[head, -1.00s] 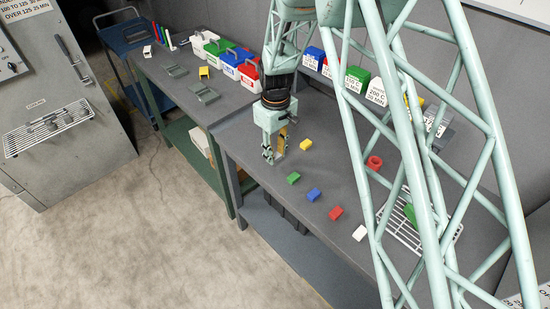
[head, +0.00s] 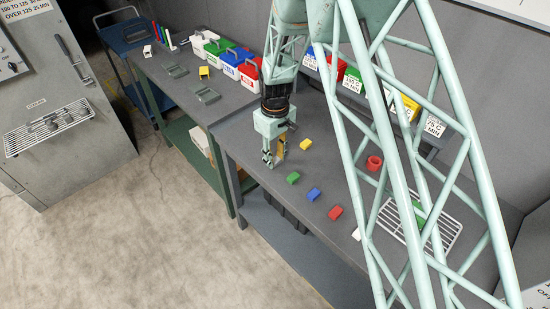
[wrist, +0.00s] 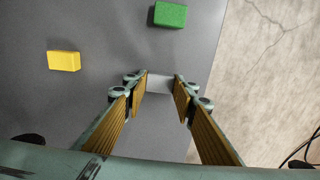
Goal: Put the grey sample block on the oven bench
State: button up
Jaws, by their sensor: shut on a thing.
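My gripper (head: 273,162) points down near the front left corner of the nearer grey bench (head: 262,133). In the wrist view its two fingertips (wrist: 160,86) are shut on the grey sample block (wrist: 159,83), a pale grey piece between the pads. The block is hardly visible in the head view, and I cannot tell whether it touches the bench top. A second grey bench (head: 180,88) with a green frame stands beyond, toward the grey oven-like cabinet (head: 75,160). No visible label says which bench is the oven bench.
Yellow (head: 305,144), green (head: 293,178), blue (head: 314,194) and red (head: 335,212) blocks lie near my gripper. A red ring (head: 375,163) and wire rack (head: 450,234) are to the right.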

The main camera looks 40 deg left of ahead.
aim_at(275, 160)
jog(key=shift+f, duration=0.15)
jog(key=o, duration=0.9)
jog(key=shift+r+b, duration=0.3)
jog(key=shift+r, duration=5.8)
